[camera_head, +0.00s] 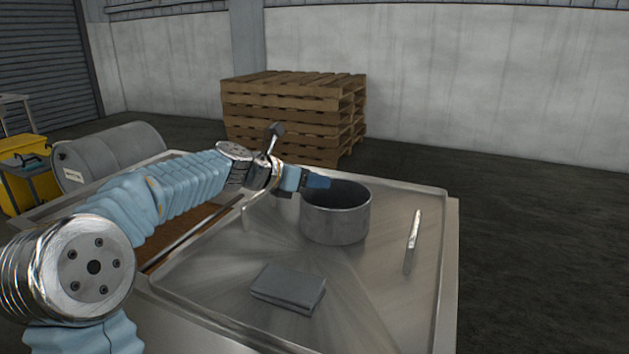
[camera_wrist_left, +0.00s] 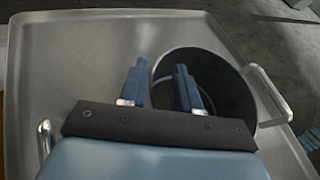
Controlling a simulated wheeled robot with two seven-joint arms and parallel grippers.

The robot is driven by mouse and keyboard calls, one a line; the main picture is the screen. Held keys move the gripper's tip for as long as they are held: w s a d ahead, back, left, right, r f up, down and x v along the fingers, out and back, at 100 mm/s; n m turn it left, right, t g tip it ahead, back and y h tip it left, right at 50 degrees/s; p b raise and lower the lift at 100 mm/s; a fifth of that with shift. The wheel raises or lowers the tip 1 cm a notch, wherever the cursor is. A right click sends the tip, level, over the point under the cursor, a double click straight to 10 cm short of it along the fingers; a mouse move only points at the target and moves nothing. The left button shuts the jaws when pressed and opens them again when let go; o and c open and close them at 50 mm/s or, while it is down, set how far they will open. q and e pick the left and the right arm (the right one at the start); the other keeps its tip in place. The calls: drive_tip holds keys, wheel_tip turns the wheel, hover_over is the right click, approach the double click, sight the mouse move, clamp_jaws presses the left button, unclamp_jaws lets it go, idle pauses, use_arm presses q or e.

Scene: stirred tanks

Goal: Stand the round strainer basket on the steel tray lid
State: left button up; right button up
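The round strainer basket (camera_head: 336,222) is a grey metal pot shape, upright, appearing to rest on the steel tray lid (camera_head: 375,315) towards its far side. In the left wrist view the two blue fingers (camera_wrist_left: 160,88) are apart. One is outside the basket (camera_wrist_left: 225,80) and one is over its dark inside, with the rim between them. The gap shows no firm grip on the rim. The basket's base is hidden in the wrist view. My right gripper is not in view.
A folded grey cloth (camera_head: 288,288) lies near the front of the lid. A metal bar handle (camera_head: 412,240) stands on its right side. A brown-filled opening (camera_head: 190,238) is left of the lid.

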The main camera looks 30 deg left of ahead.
use_arm(q)
drive_tip(key=v, duration=1.1)
drive_tip(key=shift+s+a, duration=0.25)
drive_tip(key=shift+s, duration=0.05)
